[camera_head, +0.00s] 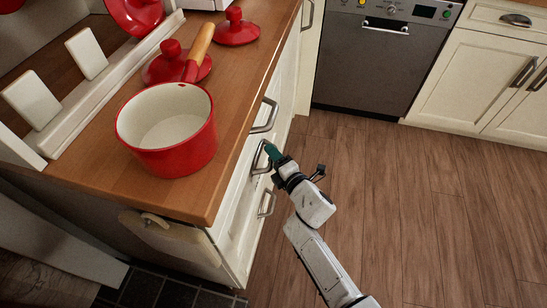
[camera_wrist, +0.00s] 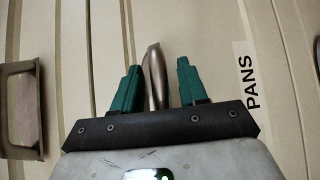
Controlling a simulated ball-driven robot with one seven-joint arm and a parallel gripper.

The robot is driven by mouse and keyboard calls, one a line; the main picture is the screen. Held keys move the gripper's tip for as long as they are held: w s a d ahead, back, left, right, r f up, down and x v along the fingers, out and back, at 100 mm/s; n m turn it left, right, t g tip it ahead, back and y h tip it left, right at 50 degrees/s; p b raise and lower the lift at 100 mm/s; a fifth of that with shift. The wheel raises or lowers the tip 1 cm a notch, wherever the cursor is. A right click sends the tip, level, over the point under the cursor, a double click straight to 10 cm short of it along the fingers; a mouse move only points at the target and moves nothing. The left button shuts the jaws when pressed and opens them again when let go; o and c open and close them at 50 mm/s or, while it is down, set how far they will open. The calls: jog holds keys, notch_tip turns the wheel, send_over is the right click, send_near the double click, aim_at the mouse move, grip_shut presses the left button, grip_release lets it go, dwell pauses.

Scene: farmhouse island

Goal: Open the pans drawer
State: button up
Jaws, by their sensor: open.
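The pans drawer (camera_wrist: 220,45) is a cream front with a "PANS" label (camera_wrist: 247,80), seen sideways in the wrist view. Its metal handle (camera_wrist: 154,70) stands between the two green fingers of my gripper (camera_wrist: 155,88), with a gap on each side. In the head view my gripper (camera_head: 271,152) is at the middle handle (camera_head: 258,158) of the island's drawer stack. The fingers are open around the handle. The drawer front looks flush with its neighbours.
Another handle (camera_head: 265,115) is above and a further handle (camera_head: 267,203) below. A red pot (camera_head: 168,130) stands on the wooden counter (camera_head: 85,165) near its edge. The wooden floor (camera_head: 420,205) right of the island is clear. A dishwasher (camera_head: 370,65) stands at the back.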

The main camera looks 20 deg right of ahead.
jog(key=shift+w, duration=0.1)
jog(key=shift+c, duration=0.3)
grip_shut()
